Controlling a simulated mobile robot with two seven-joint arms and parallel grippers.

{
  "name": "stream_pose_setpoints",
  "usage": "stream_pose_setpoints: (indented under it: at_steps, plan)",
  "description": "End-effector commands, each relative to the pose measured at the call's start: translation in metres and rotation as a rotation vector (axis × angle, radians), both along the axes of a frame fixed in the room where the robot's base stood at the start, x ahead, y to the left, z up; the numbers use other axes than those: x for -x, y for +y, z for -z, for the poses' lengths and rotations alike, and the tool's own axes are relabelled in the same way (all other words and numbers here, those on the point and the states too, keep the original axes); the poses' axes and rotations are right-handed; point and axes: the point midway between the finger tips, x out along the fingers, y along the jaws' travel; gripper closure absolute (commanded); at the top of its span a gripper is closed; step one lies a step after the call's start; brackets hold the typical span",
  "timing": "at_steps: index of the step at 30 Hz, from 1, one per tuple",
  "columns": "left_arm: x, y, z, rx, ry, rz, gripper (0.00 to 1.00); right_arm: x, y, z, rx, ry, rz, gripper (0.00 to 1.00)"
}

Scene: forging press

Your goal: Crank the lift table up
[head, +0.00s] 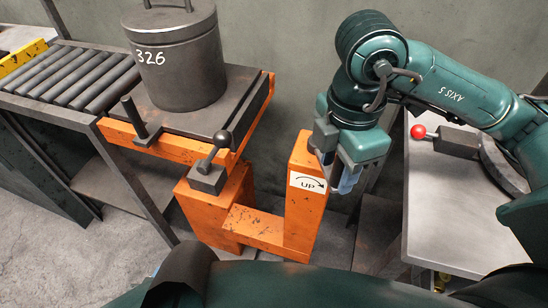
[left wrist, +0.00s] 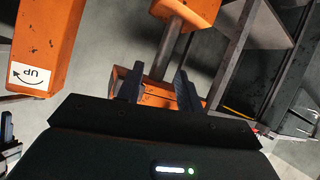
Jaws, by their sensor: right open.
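The orange lift table (head: 187,152) has a dark steel top and carries a dark lidded drum (head: 180,62) marked 326. An orange post (head: 302,215) with a white UP arrow label (head: 307,183) stands at its right; the label also shows in the left wrist view (left wrist: 31,76). My right gripper (head: 346,180) points down just right of the post, open. I cannot make out a crank handle there; the gripper and arm may hide it. My left gripper (left wrist: 158,85) shows in the left wrist view with its fingers apart and nothing seen between them.
A black-knobbed lever (head: 214,155) stands on a dark block in front of the lift table. A roller conveyor (head: 65,75) adjoins at the left. A grey bench (head: 450,210) at the right holds a red-knobbed lever (head: 418,131). Open concrete floor shows at lower left.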

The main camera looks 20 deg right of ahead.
Motion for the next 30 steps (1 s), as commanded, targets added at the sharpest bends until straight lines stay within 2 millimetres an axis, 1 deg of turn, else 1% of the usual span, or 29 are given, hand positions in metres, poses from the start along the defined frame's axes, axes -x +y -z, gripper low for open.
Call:
stream_pose_setpoints:
  at_steps: [3,5,9,12,22,25,30]
  plan:
    - [0.000,0.000,-0.002,0.000,-0.001,0.000,0.64,0.000,0.000,-0.002,0.001,-0.001,0.001,0.56]
    - [0.000,0.000,-0.005,-0.003,-0.002,0.000,0.64,0.000,0.000,-0.006,0.001,-0.002,0.001,0.56]
    - [0.000,0.002,-0.019,-0.022,-0.003,0.003,0.64,-0.001,-0.001,-0.025,0.001,-0.003,0.001,0.56]
    - [0.001,0.003,-0.025,-0.046,-0.003,0.009,0.64,-0.001,-0.001,-0.037,0.001,-0.004,0.001,0.56]
    - [0.005,0.005,-0.037,-0.110,0.013,0.033,0.64,-0.001,-0.001,-0.075,0.002,-0.002,0.001,0.56]
    - [0.005,0.006,-0.037,-0.123,0.017,0.035,0.64,-0.001,-0.001,-0.081,0.002,-0.002,0.001,0.56]
    - [0.006,0.007,-0.033,-0.130,0.022,0.036,0.64,0.000,-0.001,-0.081,0.002,-0.002,0.001,0.56]
